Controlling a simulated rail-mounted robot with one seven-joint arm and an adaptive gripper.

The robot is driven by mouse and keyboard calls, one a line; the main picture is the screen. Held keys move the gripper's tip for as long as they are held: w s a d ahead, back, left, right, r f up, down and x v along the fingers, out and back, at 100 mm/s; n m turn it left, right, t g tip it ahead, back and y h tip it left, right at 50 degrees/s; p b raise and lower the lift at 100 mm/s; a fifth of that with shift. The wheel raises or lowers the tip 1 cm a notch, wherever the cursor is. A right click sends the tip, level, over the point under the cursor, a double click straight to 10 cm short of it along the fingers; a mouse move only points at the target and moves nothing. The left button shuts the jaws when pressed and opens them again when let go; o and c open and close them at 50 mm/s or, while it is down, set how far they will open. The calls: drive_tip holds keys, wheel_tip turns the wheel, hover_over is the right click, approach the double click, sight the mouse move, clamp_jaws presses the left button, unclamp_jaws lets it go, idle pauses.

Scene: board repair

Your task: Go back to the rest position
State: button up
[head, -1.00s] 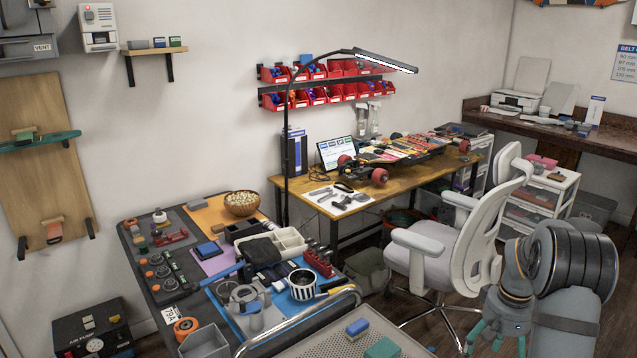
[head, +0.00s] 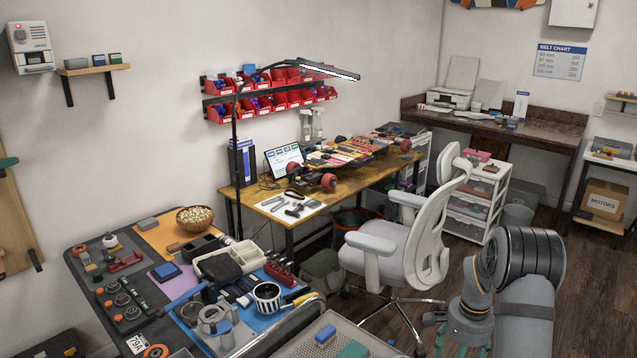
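My gripper (head: 462,346) is at the bottom edge of the head view, right of centre. Its teal fingers stand apart, with nothing visible between them. Their tips are at or below the picture edge. My folded grey arm is above and to the right of it. The gripper hangs in front of the dark floor, apart from the office chair (head: 432,240) and the benches.
A cluttered tool bench (head: 85,262) is at left. A grey perforated surface (head: 300,345) with blue and green blocks is at the bottom. A wooden desk (head: 345,200) holds a skateboard (head: 350,155). Wooden floor (head: 590,290) is clear at right.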

drive_tip(key=w+a+r+n+p, duration=0.1)
drive_tip(key=a+r+p, duration=0.1)
drive_tip(key=a, duration=0.4)
drive_tip(key=shift+w+a+r+p, duration=0.15)
drive_tip(key=shift+w+r+p, duration=0.1)
drive_tip(key=shift+r+p, duration=0.15)
